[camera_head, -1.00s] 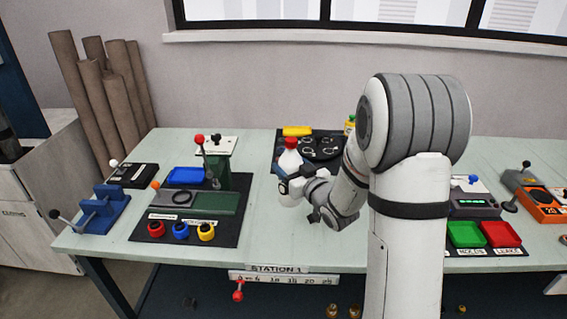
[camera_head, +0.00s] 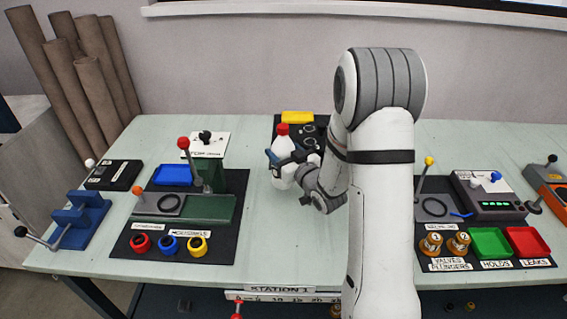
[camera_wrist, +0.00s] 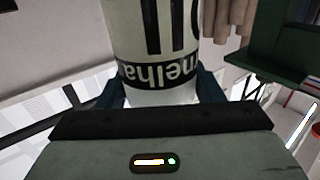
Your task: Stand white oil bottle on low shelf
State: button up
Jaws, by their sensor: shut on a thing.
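The white oil bottle (camera_head: 283,178) with a red cap is upright in the head view, above the green table near its middle. My gripper (camera_head: 280,160) is shut on the bottle's body, with its blue fingers around it. In the wrist view the white bottle (camera_wrist: 150,25) fills the upper middle, with black lettering that appears upside down; its cap and base are out of view. My gripper's fingers (camera_wrist: 160,92) flank it. The low shelf (camera_head: 210,303) appears to be the dark surface under the table, mostly hidden by the tabletop.
A press on a black mat (camera_head: 235,240) stands left, with red, blue and yellow rings in front. A blue vise (camera_head: 80,218) is at the left edge. Green (camera_head: 490,242) and red (camera_head: 528,241) trays lie right of my arm. Bare tabletop (camera_head: 262,255) lies in front of the bottle.

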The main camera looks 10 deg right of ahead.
notch_tip(320, 180, down, 4)
jog(key=shift+s, duration=0.1)
jog(key=shift+f, duration=0.1)
jog(key=shift+f, duration=0.1)
jog(key=o, duration=1.4)
jog(key=shift+c, duration=0.2)
